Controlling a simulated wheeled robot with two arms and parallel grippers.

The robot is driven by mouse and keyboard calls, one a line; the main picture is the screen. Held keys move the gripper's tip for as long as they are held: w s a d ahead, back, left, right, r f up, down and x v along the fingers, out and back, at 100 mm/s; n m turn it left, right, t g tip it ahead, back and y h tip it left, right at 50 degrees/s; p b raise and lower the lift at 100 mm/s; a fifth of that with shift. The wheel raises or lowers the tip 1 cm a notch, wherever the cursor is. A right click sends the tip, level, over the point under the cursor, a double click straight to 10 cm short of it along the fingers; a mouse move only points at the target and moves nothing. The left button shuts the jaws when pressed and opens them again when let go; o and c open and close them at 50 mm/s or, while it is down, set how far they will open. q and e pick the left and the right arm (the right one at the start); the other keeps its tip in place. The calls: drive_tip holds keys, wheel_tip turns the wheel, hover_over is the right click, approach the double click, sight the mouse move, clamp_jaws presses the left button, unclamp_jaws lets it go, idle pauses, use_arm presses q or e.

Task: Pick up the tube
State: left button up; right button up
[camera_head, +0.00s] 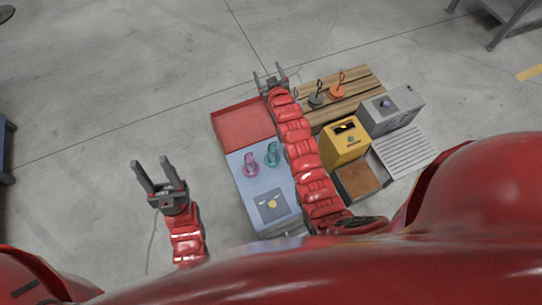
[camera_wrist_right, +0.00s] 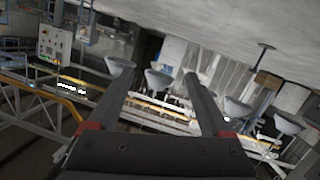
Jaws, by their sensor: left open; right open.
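I cannot make out a tube for certain in either view. A pink item (camera_head: 250,164) and a teal item (camera_head: 271,154) stand on a blue-grey surface (camera_head: 246,187) in the head view; they are too small to identify. My left gripper (camera_head: 151,162) is open and empty over the floor, left of that surface. My right gripper (camera_head: 268,71) is open and empty, beyond the red tray (camera_head: 240,124) and left of the wooden slats. Its two fingers also show apart in the right wrist view (camera_wrist_right: 157,74), with nothing between them. My right arm hides part of the work area.
Wooden slats (camera_head: 366,83) hold a dark hooked item (camera_head: 316,99) and an orange one (camera_head: 337,90). A yellow box (camera_head: 345,146), a grey box (camera_head: 392,111), a brown-filled tray (camera_head: 357,182) and a ribbed white panel (camera_head: 405,150) crowd the right.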

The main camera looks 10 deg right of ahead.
wheel_tip(320, 180, down, 11)
drive_tip(key=s+n+g+b, duration=0.1)
drive_tip(key=s+g+b, duration=0.15)
drive_tip(key=g, duration=0.55)
drive_tip(key=s+a+f+n+g+b, duration=0.1)
drive_tip(key=s+a+f+g+b, duration=0.1)
drive_tip(key=s+g, duration=0.65)
drive_tip(key=shift+n+t+h, duration=0.3)
drive_tip(key=shift+t+h, duration=0.1)
drive_tip(key=shift+t, duration=0.15)
drive_tip(key=f, duration=0.3)
drive_tip(key=s+f, duration=0.1)
drive_tip(key=f, duration=0.3)
drive_tip(key=s+f, duration=0.1)
drive_tip(key=f, duration=0.2)
drive_tip(key=shift+s+d+f, duration=0.15)
drive_tip(key=shift+d+f, duration=0.05)
drive_tip(key=shift+f, duration=2.1)
drive_tip(key=shift+f+b, duration=0.75)
drive_tip(key=shift+f, duration=0.3)
drive_tip(key=shift+c, duration=0.2)
clamp_jaws()
